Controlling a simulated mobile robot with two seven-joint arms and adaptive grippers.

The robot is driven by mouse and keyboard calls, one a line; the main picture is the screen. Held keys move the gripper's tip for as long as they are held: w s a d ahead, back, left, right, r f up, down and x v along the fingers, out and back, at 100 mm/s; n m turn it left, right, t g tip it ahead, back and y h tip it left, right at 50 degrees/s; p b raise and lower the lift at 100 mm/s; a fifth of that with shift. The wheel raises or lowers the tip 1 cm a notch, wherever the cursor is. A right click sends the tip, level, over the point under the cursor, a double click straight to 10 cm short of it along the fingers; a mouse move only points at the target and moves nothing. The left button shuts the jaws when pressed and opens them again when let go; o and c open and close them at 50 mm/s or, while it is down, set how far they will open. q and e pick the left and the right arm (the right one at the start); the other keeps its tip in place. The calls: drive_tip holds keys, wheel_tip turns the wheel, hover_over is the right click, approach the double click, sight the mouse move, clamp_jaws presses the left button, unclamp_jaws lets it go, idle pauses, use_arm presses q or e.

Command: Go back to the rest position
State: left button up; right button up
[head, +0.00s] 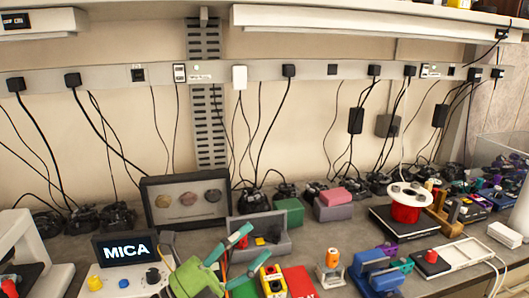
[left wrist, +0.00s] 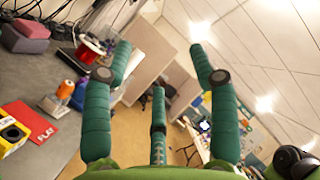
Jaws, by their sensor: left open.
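My left gripper (head: 243,256) comes up from the bottom of the head view, with a green palm and teal fingers spread apart. It is open and empty, in front of a grey tray (head: 270,246) and beside a yellow-and-black box (head: 273,282). In the left wrist view the open fingers of the left gripper (left wrist: 160,62) point out over the room, with nothing between the tips. A third finger shows low in the middle. My right gripper is in neither view.
A console marked MICA (head: 125,250) stands left of the gripper. A red card (head: 300,282), an orange-topped bottle (head: 331,268) and a blue device (head: 375,272) lie to the right. A framed display (head: 185,202) and a red spool (head: 406,211) stand further back. Cables hang along the wall.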

use_arm(q)
drive_tip(key=w+a+f+n+t+y, duration=0.1)
drive_tip(key=a+f+n+t+y, duration=0.25)
drive_tip(key=a+n+y, duration=0.4)
drive_tip(key=w+a+f+n+t+y, duration=0.1)
drive_tip(key=a+f+n+t+y, duration=0.3)
drive_tip(key=n+y, duration=0.6)
drive_tip(key=s+a+f+n+g+y, duration=0.1)
drive_tip(key=s+a+f+n+g, duration=0.1)
drive_tip(key=f+n+g, duration=0.3)
drive_tip(key=s+a+f+n+g+y, duration=0.1)
drive_tip(key=s+a+f+n, duration=0.15)
drive_tip(key=f, duration=0.45)
drive_tip(key=s+f+n+g+h, duration=0.1)
drive_tip(key=s+f+n+g, duration=0.2)
drive_tip(key=s+f+g, duration=0.5)
drive_tip(key=s+f+n+g, duration=0.25)
drive_tip(key=s+f, duration=0.45)
drive_tip(key=s, duration=0.6)
wheel_tip(320, 180, down, 22)
drive_tip(key=s+g, duration=0.2)
drive_tip(key=s+a+f+g, duration=0.1)
drive_tip(key=s+a+f, duration=0.2)
drive_tip(key=s+f, duration=1.2)
drive_tip(key=shift+s+m, duration=0.4)
drive_tip(key=shift+m, duration=0.05)
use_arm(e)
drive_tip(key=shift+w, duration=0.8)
